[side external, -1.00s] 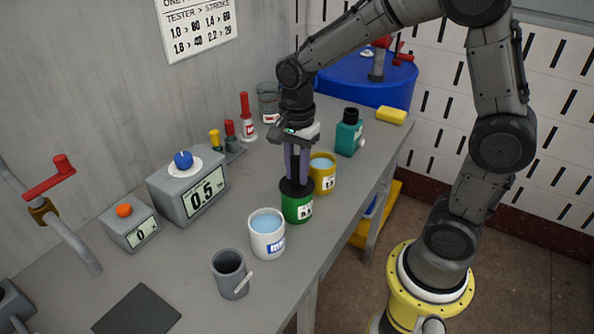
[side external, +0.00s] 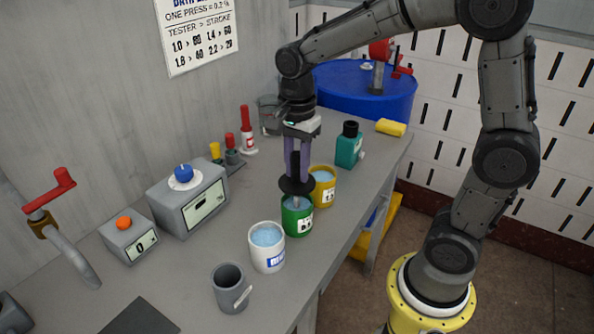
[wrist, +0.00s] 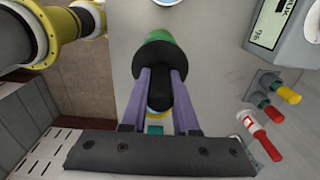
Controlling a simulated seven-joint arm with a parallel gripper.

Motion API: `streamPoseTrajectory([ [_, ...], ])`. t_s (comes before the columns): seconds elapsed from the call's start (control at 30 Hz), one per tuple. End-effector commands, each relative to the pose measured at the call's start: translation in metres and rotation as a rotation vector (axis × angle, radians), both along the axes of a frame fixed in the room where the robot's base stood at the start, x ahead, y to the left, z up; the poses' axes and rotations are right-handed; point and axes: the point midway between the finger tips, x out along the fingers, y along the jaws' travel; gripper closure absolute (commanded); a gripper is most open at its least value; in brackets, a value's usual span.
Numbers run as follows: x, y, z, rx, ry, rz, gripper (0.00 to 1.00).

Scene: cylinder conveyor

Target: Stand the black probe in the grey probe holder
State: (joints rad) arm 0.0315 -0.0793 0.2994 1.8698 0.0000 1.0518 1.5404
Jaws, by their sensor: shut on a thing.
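My gripper (side external: 297,172) has its purple fingers shut on the black probe (side external: 296,188), which hangs upright. The probe's wide black disc is above the green cup (side external: 297,218), and its thin pale tip reaches down at the cup's mouth. I cannot tell whether the tip touches the liquid. In the wrist view my gripper (wrist: 160,75) holds the probe (wrist: 159,97) between both fingers, and the disc covers most of the green cup (wrist: 158,38). The grey probe holder (side external: 229,287), an open cup with a pale clip, stands empty near the table's front.
A white cup of blue liquid (side external: 266,250) stands between the green cup and the holder. A yellow cup (side external: 323,188) is close behind the green cup. A teal bottle (side external: 348,148) and yellow sponge (side external: 391,127) are farther back. Two grey meters (side external: 188,203) line the left.

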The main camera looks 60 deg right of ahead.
Motion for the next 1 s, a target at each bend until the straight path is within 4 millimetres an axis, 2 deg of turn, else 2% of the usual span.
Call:
streamPoseTrajectory([
  [0.27,0.001,0.000,0.006,0.000,-0.003,0.000,1.00],
  [1.0,0.001,0.000,0.039,0.000,-0.002,0.000,1.00],
])
